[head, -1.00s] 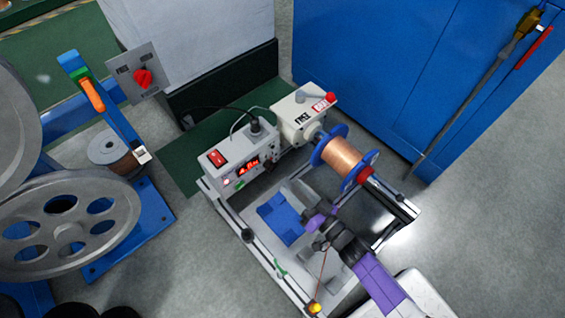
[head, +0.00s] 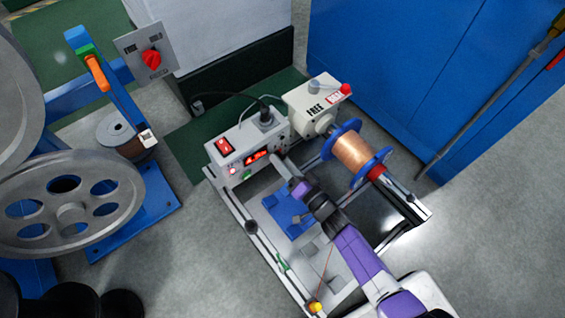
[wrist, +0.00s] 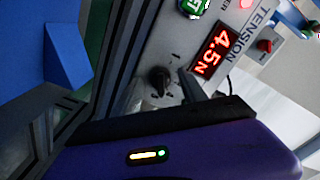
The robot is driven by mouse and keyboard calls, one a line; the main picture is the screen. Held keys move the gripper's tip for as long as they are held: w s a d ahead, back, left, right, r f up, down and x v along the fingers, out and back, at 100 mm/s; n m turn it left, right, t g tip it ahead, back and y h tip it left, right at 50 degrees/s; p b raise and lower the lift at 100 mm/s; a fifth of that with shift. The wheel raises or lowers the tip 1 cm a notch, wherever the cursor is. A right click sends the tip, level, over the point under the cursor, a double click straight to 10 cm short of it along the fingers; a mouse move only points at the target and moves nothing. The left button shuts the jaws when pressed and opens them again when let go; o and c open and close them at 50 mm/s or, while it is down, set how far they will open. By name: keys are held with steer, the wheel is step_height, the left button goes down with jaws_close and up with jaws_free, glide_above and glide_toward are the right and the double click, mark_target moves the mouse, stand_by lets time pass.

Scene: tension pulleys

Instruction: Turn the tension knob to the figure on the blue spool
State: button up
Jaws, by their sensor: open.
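The grey control box (head: 237,150) carries a red lit display (head: 257,158), which reads 4.5N beside the word TENSION in the wrist view (wrist: 214,50). A small black knob (wrist: 160,81) sits on its front panel beside the display, with dark marks around it. My gripper (head: 281,161) is open and reaches to this panel, close to the knob. In the wrist view a dark finger shows just right of the knob; I cannot tell whether it touches. The blue spool (head: 345,129), wound with copper wire, stands right of my gripper. No figure on it is readable.
A box with a red-tipped lever (head: 315,101) joins the spool. Metal rails (head: 262,250) and a blue block (head: 290,213) lie around my arm. Left stand a large grey wheel (head: 70,185) and a panel with a red switch (head: 152,58). A blue cabinet (head: 420,70) stands behind.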

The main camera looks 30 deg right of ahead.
steer(key=shift+w, duration=0.15)
jaws_close()
steer(key=shift+n, duration=2.1)
jaws_free()
steer(key=s, duration=0.2)
steer(key=s+d+p, duration=0.1)
steer(key=s, duration=0.2)
steer(key=s+p, duration=0.1)
steer(key=s, duration=0.1)
steer(key=shift+s+d, duration=0.25)
steer(key=shift+s, duration=0.15)
